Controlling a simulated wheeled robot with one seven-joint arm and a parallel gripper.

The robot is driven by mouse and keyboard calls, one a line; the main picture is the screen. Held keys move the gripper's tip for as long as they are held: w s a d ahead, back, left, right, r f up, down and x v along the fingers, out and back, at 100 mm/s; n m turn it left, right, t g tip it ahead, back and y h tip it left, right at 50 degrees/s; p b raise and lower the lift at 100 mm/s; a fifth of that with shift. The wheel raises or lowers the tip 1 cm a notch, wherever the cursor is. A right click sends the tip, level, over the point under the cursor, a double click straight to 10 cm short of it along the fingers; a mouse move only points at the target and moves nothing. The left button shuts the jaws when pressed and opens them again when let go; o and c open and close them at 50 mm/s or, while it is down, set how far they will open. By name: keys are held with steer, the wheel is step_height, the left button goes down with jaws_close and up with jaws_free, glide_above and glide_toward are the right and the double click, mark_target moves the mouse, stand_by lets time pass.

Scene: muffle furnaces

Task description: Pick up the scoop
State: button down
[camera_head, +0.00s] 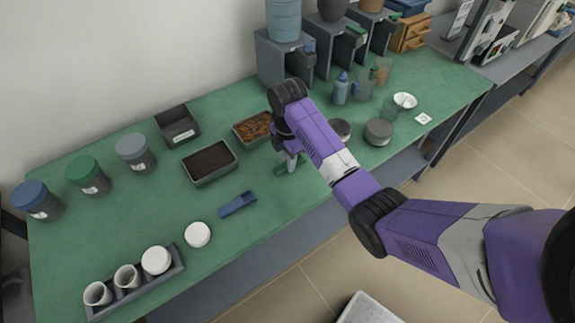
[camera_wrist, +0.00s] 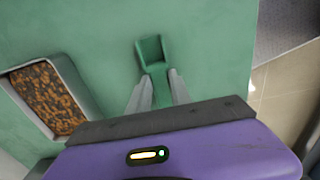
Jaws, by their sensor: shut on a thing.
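A green scoop (camera_wrist: 151,50) shows in the wrist view, its open end pointing away from me and its handle between my fingers. My gripper (camera_wrist: 160,78) is shut on the handle. In the head view my gripper (camera_head: 291,164) points down at the green bench, and part of the green scoop (camera_head: 281,171) shows beside the fingertips. Whether the scoop touches the bench is hard to tell. A second scoop, blue (camera_head: 237,204), lies on the bench to the left of my gripper.
A tray of brown-orange bits (camera_head: 254,128) and a tray of dark material (camera_head: 209,163) are left of my gripper. Round grey containers (camera_head: 378,132) and bottles stand to the right. Lidded jars (camera_head: 88,175) and a rack of white cups (camera_head: 137,287) are farther left.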

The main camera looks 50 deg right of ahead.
steer(key=shift+r, duration=0.15)
step_height(320, 180, up, 6)
steer(key=shift+w+f, duration=0.1)
steer(key=shift+f, duration=0.15)
step_height(320, 180, up, 14)
steer(key=p, duration=0.8)
steer(key=shift+r, duration=0.15)
